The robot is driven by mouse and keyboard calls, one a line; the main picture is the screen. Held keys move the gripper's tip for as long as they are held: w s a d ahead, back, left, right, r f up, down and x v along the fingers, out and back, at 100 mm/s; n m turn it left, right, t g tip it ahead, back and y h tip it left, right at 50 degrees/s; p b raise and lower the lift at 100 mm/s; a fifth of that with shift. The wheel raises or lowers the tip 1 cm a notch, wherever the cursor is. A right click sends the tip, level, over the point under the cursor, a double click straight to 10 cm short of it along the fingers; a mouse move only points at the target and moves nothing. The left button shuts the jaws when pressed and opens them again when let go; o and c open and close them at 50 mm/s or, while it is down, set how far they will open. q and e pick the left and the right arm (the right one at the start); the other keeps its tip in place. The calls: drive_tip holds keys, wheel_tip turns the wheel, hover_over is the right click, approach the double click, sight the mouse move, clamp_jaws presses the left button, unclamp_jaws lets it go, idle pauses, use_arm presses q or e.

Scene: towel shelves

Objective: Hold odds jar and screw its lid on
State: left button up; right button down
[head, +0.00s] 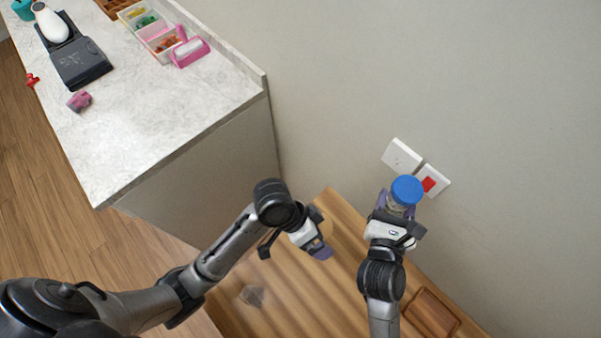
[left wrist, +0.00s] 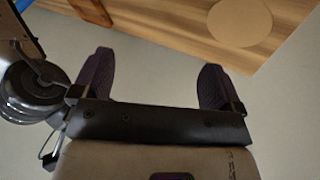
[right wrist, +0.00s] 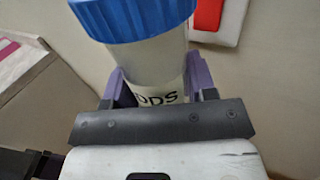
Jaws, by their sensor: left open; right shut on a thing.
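The odds jar (right wrist: 155,65) is clear, with a label partly reading "ODS". My right gripper (right wrist: 158,88) is shut around its body and holds it up near the wall; its fingers are purple. The blue lid (head: 407,189) sits on top of the jar, and it also shows large in the right wrist view (right wrist: 135,18). I cannot tell how tight it is. My left gripper (head: 318,243) is open and empty, left of the jar and lower in the head view. In the left wrist view (left wrist: 155,75) nothing is between its fingers.
White switch plates (head: 401,156) are on the wall just behind the jar. A marble counter (head: 150,110) with several items stands at upper left.

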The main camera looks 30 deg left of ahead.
use_arm(q)
drive_tip(key=s+a+f+n+y, duration=0.1)
drive_tip(key=s+a, duration=0.1)
drive_tip(key=s+a+f+n+t+y, duration=0.1)
drive_tip(key=a+f, duration=0.1)
drive_tip(key=s+a+f+n, duration=0.1)
drive_tip(key=s+a, duration=0.1)
drive_tip(key=shift+s+a+f+t+y, duration=0.15)
drive_tip(key=shift+s+f+t+y, duration=0.15)
drive_tip(key=shift+f+t+y, duration=0.1)
drive_tip(key=s+a+y, duration=0.1)
drive_tip(key=s+a, duration=0.1)
drive_tip(key=a, duration=0.1)
drive_tip(key=s+a+f+n+y, duration=0.1)
drive_tip(key=s+a, duration=0.1)
drive_tip(key=s, duration=0.1)
drive_tip(key=s+a+n+y, duration=0.1)
drive_tip(key=s+a+y, duration=0.1)
drive_tip(key=a, duration=0.1)
drive_tip(key=shift+s+a+f+t, duration=0.2)
drive_tip(key=shift+a+t, duration=0.1)
drive_tip(key=shift+t, duration=0.1)
